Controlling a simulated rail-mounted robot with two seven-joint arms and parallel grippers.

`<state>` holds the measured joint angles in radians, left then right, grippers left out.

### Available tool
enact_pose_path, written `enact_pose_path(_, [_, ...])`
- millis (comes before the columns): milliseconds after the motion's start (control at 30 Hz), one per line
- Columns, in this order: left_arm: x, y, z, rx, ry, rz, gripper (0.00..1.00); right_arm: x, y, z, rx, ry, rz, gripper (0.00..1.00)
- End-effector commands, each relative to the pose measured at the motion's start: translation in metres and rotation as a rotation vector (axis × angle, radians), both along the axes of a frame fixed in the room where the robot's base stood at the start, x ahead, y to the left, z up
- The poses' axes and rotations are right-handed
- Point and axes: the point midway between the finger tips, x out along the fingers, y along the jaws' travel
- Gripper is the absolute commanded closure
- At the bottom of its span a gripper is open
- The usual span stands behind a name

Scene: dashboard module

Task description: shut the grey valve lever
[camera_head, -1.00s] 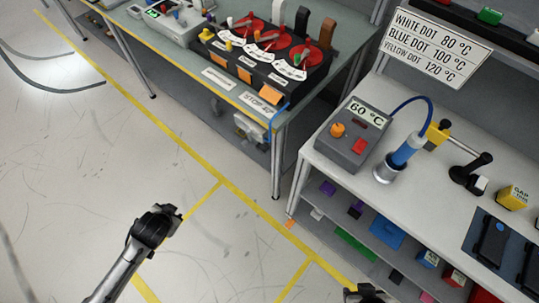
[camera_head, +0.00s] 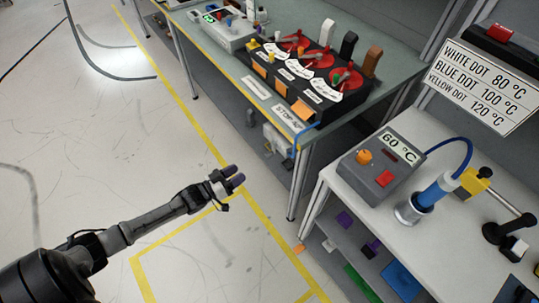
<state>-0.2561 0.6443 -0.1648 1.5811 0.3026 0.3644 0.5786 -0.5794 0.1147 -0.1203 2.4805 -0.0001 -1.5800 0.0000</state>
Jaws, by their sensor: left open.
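A black panel (camera_head: 281,84) stands on the far bench with several red discs and white dial plates on it. Small levers with coloured knobs lie across the discs. Larger white (camera_head: 327,32), black (camera_head: 348,45) and brown (camera_head: 371,61) upright handles stand behind them. I cannot tell which lever is the grey valve lever at this size. My left gripper (camera_head: 235,176) is open and empty, out over the floor in front of the bench, well apart from the panel. My right gripper is out of view.
The green-topped bench (camera_head: 395,82) has a front edge and legs between my left gripper and the panel. A white bench (camera_head: 380,225) on the right holds a grey 60 °C box (camera_head: 381,168) and a blue tool (camera_head: 433,192). The floor around my left arm is clear.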

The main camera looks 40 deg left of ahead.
Motion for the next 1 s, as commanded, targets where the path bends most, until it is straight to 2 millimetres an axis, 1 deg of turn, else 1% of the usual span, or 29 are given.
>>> enact_pose_path(167, [0.017, -0.004, -0.001, -0.017, 0.005, 0.001, 0.52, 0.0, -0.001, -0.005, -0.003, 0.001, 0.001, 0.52])
enact_pose_path(500, [0.078, -0.02, -0.002, -0.014, 0.004, 0.001, 0.52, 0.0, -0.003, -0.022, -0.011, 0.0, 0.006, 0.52])
enact_pose_path(700, [0.108, -0.027, -0.002, -0.014, 0.006, 0.001, 0.52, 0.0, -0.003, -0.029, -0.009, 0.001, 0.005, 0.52])
enact_pose_path(900, [0.126, -0.032, -0.001, -0.013, 0.008, 0.002, 0.52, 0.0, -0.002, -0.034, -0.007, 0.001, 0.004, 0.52])
enact_pose_path(1000, [0.13, -0.033, -0.002, -0.013, 0.009, 0.0, 0.52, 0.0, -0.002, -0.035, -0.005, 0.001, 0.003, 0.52])
